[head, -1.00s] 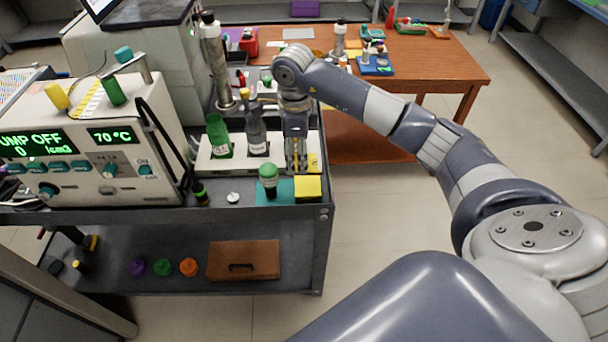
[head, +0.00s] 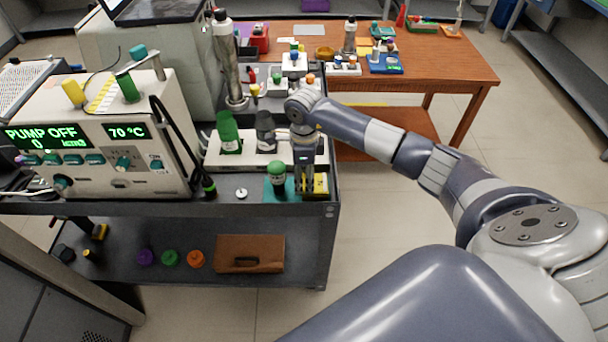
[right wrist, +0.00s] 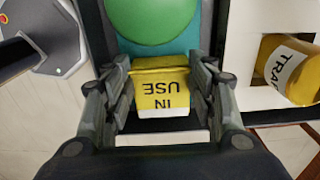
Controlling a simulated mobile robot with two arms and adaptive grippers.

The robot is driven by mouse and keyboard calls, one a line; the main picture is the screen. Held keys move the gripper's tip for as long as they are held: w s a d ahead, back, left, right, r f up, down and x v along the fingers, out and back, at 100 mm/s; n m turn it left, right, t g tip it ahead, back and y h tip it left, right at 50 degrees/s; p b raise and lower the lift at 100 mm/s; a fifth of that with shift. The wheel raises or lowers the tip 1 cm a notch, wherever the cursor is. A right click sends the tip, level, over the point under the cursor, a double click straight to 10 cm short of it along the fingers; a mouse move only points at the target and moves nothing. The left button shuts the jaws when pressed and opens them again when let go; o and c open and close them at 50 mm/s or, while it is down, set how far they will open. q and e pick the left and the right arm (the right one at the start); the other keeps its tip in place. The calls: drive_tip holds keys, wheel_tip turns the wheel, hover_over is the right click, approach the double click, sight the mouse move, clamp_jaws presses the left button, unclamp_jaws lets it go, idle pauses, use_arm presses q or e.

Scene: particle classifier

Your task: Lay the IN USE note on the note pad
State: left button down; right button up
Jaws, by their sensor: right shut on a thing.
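The yellow IN USE note (right wrist: 165,95) is between the fingers of my right gripper (right wrist: 167,100) in the right wrist view, its lettering upside down. The right gripper is shut on it. In the head view this gripper (head: 305,185) points down at the front right corner of the cart top. The yellow note pad (head: 321,184) shows there, partly hidden behind the fingers. I cannot tell whether the note touches the pad. My left gripper is not in view.
A white rack (head: 255,148) with bottles is behind. The pump machine (head: 100,140) fills the cart's left. A yellow labelled cylinder (right wrist: 288,68) lies to the right in the wrist view.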

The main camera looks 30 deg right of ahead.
sight(304, 182)
drive_tip(key=o, duration=0.7)
drive_tip(key=shift+c, duration=0.2)
drive_tip(key=shift+r, duration=0.25)
wheel_tip(304, 182, up, 12)
drive_tip(key=b, duration=0.2)
drive_tip(key=shift+b, duration=0.4)
drive_tip(key=shift+f, duration=0.15)
